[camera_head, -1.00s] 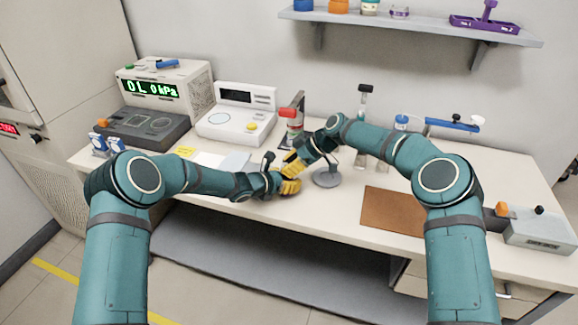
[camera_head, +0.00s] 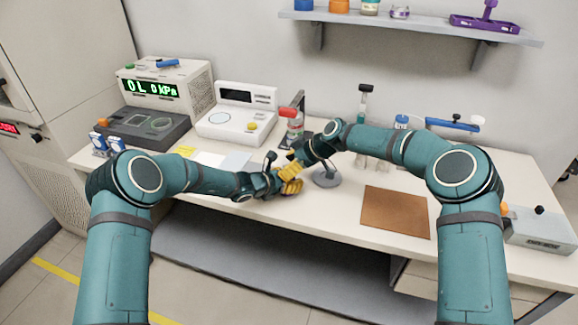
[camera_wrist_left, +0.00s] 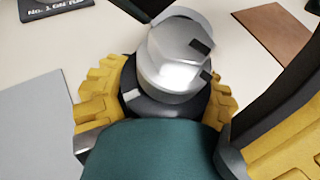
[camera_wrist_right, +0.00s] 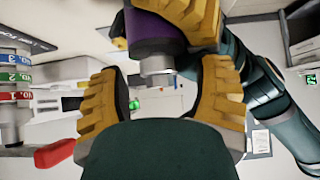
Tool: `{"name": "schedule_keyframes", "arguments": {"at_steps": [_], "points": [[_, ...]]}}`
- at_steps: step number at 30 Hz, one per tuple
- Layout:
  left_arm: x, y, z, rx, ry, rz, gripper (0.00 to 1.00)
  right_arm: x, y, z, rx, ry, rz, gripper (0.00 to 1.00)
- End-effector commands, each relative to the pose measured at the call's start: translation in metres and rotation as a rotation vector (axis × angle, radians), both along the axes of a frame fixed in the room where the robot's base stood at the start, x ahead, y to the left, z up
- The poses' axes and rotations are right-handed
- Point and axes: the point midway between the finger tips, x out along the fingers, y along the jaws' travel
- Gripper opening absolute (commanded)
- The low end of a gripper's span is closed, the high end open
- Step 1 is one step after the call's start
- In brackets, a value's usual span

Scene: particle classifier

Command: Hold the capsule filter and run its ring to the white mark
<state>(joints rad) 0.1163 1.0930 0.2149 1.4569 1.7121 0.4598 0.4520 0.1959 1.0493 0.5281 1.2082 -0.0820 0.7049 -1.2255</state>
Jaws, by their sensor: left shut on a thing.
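The capsule filter (camera_wrist_left: 178,60) shows in the left wrist view as a silver body with dark marks, above a dark band (camera_wrist_left: 165,98) with a small pale mark on its left side. My left gripper (camera_head: 290,187) is shut on it, a yellow finger on each side. In the right wrist view the filter shows as a purple part (camera_wrist_right: 155,30) with a silver end (camera_wrist_right: 156,65). My right gripper (camera_wrist_right: 163,75) is open, its yellow fingers apart and close to that end. In the head view the hands hide most of the filter.
A grey round-based stand (camera_head: 326,178) is just right of the hands. A brown mat (camera_head: 396,212) lies to the right. Pale sheets (camera_head: 235,161) lie to the left, with instruments (camera_head: 237,118) behind.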

Motion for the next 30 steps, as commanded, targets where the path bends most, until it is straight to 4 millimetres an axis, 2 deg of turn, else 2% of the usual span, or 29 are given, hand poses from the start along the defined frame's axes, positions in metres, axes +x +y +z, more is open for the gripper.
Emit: {"name": "schedule_keyframes", "arguments": {"at_steps": [7, 11, 24, 30], "points": [[0.001, 0.002, 0.001, 0.0, -0.002, 0.004, 0.04, 0.0, -0.002, 0.0, -0.002, 0.0, -0.001, 0.66], [0.002, 0.002, 0.001, 0.0, -0.002, 0.005, 0.04, -0.001, -0.009, 0.007, -0.003, -0.001, -0.002, 0.66], [0.002, 0.003, 0.001, 0.001, -0.001, 0.006, 0.04, -0.019, -0.065, 0.066, -0.002, -0.001, -0.003, 0.66], [0.002, 0.003, 0.001, 0.001, -0.001, 0.006, 0.04, -0.024, -0.079, 0.081, -0.001, 0.001, -0.001, 0.66]]}}
